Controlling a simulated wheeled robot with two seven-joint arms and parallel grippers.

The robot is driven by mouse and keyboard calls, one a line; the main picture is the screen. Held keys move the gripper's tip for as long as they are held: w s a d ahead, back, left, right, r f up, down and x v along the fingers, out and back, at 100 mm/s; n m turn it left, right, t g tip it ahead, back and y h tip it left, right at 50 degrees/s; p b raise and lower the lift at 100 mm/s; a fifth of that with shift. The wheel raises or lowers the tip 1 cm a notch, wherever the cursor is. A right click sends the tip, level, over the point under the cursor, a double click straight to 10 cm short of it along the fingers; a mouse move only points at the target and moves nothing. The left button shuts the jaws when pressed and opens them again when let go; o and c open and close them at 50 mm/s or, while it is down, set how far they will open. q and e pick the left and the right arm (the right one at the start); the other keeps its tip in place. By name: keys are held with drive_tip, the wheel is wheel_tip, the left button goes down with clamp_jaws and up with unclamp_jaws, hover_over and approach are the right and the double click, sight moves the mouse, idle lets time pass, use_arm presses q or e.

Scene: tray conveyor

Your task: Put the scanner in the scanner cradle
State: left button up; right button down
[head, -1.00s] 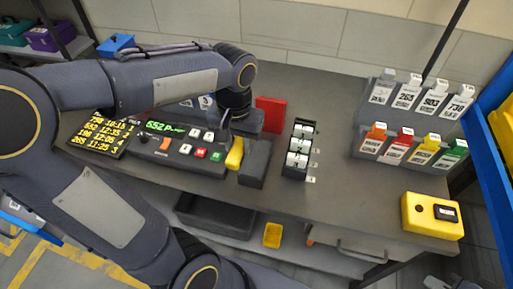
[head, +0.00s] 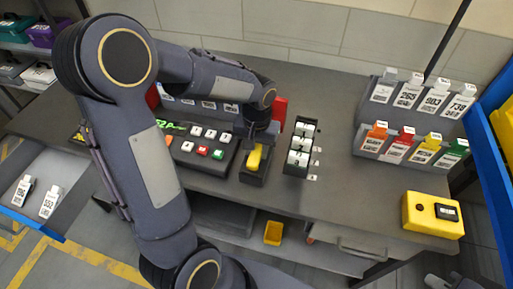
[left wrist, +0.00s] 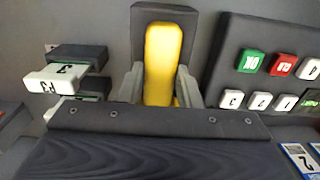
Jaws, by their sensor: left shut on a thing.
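The yellow scanner (head: 255,157) is over the dark block-like scanner cradle (head: 252,179) near the middle of the worktop. My left gripper (head: 260,141) comes down from above and is shut on the scanner. In the left wrist view the scanner (left wrist: 162,60) stands between the two grey fingers, lined up with the dark cradle (left wrist: 140,22), whose edges show around it. I cannot tell whether the scanner rests in the cradle or hangs just above it.
A button panel (head: 190,157) is close left of the cradle. A holder of white tags (head: 297,160) stands to its right, and a red object (head: 280,108) behind. A tag rack (head: 370,118) and a yellow box (head: 432,215) are further right. Bare worktop (head: 335,185) lies between.

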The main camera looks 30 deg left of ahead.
sight(257, 151)
use_arm(q)
drive_tip(key=shift+f, duration=0.2)
drive_tip(key=o, duration=1.1)
drive_tip(key=shift+r, duration=0.15)
wheel_tip(257, 151, up, 12)
drive_tip(key=s+d+t+h, duration=0.1)
drive_tip(key=s+t, duration=0.1)
drive_tip(key=s, duration=0.3)
drive_tip(key=s+d+t+h, duration=0.1)
drive_tip(key=s, duration=0.5)
drive_tip(key=s+d+f+m+t+h, duration=0.1)
drive_tip(key=s+d+t, duration=0.1)
drive_tip(key=s, duration=0.4)
drive_tip(key=shift+t+h+p, duration=0.3)
drive_tip(key=shift+h, duration=0.1)
